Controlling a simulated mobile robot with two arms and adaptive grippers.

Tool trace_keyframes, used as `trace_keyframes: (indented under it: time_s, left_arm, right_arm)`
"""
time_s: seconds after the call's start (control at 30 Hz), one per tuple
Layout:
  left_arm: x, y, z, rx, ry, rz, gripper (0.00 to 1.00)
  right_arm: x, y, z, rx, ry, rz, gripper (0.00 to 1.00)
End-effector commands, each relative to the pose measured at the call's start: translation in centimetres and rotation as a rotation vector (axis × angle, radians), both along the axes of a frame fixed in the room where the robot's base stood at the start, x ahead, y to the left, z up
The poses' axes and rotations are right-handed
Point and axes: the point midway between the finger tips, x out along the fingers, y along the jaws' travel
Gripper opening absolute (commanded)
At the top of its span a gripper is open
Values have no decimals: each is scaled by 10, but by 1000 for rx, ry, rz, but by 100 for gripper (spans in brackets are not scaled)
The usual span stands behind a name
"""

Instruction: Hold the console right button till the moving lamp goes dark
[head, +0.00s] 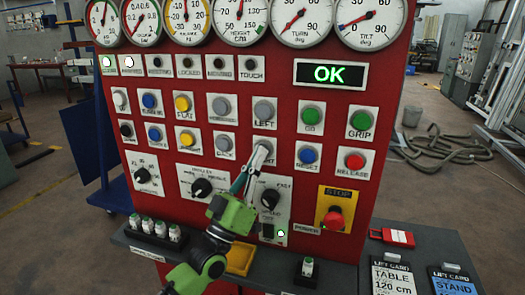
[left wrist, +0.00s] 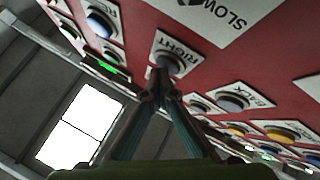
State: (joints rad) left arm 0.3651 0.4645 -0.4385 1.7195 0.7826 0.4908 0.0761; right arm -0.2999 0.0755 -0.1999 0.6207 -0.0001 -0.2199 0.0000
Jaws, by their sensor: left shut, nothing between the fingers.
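The red console (head: 285,100) fills the middle of the head view. Its right button (head: 267,146), a grey cap on a white plate, is partly hidden by my left gripper (head: 260,156). In the left wrist view the plate reads RIGHT, and the button (left wrist: 172,63) shows just beyond my closed, empty fingertips (left wrist: 158,76). The tips are at the button; I cannot tell whether they touch or press it. The moving lamp (head: 221,63), in the row below the gauges, looks dark. My right gripper is not in view.
The left button (head: 264,111) is just above, the reset button (head: 308,155) to the right. A red stop knob (head: 334,218) sits lower right. The display (head: 330,74) reads OK. A yellow tray (head: 240,259) and cards (head: 394,276) lie below.

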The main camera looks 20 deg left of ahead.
Motion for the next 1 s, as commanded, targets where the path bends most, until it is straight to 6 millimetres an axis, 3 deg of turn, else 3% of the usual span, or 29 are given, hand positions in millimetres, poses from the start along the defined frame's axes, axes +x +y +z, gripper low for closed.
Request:
trace_keyframes:
  time_s: [0.3,0.67,1.0]
  left_arm:
    - [-15,0,-1,1,3,0,0]
    - [-18,0,-1,1,2,0,0]
    - [-50,1,1,0,3,-1,0]
  right_arm:
    - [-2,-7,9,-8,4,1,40]
    - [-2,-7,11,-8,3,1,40]
    - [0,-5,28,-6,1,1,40]
